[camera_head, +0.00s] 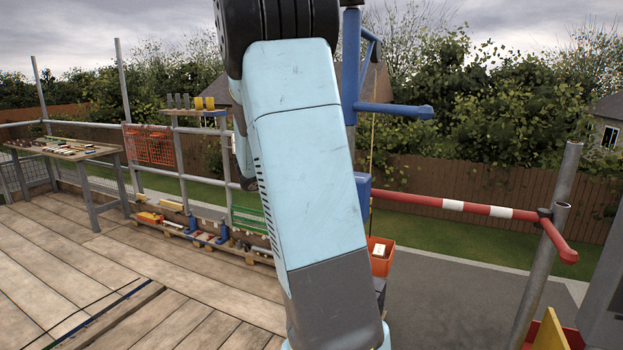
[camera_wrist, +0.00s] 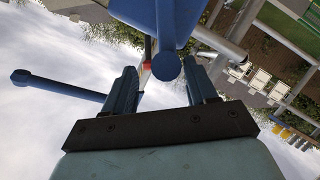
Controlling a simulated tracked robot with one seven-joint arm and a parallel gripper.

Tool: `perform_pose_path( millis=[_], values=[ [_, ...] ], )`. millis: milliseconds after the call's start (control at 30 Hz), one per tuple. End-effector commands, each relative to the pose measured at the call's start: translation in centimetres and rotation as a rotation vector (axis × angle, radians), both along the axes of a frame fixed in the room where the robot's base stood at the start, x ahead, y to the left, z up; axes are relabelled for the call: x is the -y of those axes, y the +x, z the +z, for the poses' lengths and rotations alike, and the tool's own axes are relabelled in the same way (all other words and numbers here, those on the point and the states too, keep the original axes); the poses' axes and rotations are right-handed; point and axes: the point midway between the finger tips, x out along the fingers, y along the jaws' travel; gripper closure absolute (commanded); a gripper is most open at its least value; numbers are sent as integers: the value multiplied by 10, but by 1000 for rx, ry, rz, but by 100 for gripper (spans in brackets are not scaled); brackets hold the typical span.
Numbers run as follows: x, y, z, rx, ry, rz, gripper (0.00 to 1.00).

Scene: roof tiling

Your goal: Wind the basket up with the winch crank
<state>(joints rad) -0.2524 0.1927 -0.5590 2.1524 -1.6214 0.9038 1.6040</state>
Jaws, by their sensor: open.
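The blue winch post (camera_head: 351,70) stands behind my arm in the head view, with a blue bar (camera_head: 395,110) sticking out to the right. An orange basket (camera_head: 380,256) shows low beside my forearm, partly hidden by it; a thin rope (camera_head: 373,140) runs above it. In the wrist view, my gripper (camera_wrist: 163,82) is open. A blue rounded end (camera_wrist: 166,67) shows between its fingers, below a larger blue part (camera_wrist: 165,20). I cannot tell whether this is the crank grip or whether the fingers touch it. My arm hides the gripper in the head view.
A red-and-white rail (camera_head: 460,206) crosses at the right to a grey post (camera_head: 545,250). A workbench (camera_head: 70,150) with tools stands at the left. A low pallet (camera_head: 205,238) with supplies lies along the guardrail. The plank floor at the left is mostly clear.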

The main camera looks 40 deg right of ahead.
Motion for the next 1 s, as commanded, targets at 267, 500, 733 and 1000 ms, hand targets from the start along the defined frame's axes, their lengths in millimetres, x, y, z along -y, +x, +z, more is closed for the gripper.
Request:
perform_pose_path(
  millis=[267, 500, 733, 1000],
  values=[
    [-52, -11, 16, -1, 1, 2, 43],
    [-81, -17, 25, -2, 0, 1, 43],
    [-88, -20, 28, -3, 1, -2, 43],
    [-88, -20, 28, -3, 0, -1, 43]
  ],
)
